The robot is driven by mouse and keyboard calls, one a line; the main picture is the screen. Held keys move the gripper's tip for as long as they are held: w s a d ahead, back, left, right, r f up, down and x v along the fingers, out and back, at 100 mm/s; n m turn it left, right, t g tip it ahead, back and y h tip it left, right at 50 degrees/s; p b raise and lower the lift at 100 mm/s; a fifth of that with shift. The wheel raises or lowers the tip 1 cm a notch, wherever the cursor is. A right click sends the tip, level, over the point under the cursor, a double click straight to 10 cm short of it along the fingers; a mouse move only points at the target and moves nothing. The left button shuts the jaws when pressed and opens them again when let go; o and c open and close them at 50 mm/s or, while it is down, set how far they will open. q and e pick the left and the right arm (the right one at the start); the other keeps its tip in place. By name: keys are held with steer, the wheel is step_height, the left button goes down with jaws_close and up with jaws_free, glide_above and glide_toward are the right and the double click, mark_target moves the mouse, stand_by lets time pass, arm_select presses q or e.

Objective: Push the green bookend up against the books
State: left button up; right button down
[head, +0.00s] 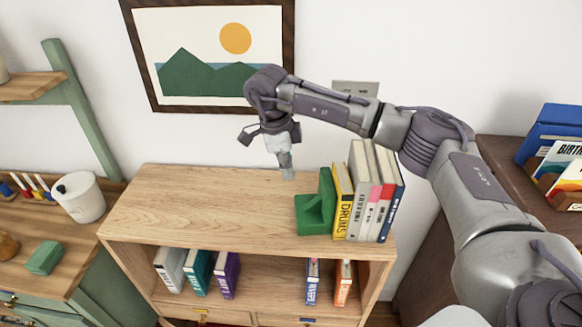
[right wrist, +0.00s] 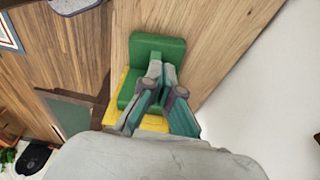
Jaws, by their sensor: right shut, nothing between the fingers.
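The green bookend (head: 312,214) stands upright on the bookcase top (head: 205,205), at the left end of a row of books. Its upright plate is close beside the yellow book (head: 342,205); I cannot tell if they touch. My right gripper (head: 287,173) is shut and empty, pointing down just left of and behind the bookend. In the right wrist view the bookend (right wrist: 158,48) lies beyond my shut fingers (right wrist: 161,72), which overlap it; contact is unclear. Some yellow (right wrist: 152,122) shows beside it. My left gripper is not in view.
Several books, including a dark blue one (head: 390,212), stand right of the yellow book. The bookcase top left of the bookend is clear. A framed picture (head: 150,90) hangs on the wall behind. A white cup (head: 80,198) stands on the left cabinet.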

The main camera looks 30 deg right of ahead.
mark_target(328, 184)
steer(key=s+d+p, duration=0.1)
steer(key=d, duration=0.1)
steer(key=s+d+p, duration=0.1)
steer(key=s+d, duration=0.1)
steer(key=d, duration=0.1)
steer(key=s+d+p, duration=0.2)
steer(key=d, duration=0.1)
steer(key=shift+f+p, duration=0.25)
steer(key=shift+p, duration=0.05)
steer(key=shift+f+b, duration=0.55)
steer(key=shift+b, duration=0.1)
steer(key=shift+s, duration=0.1)
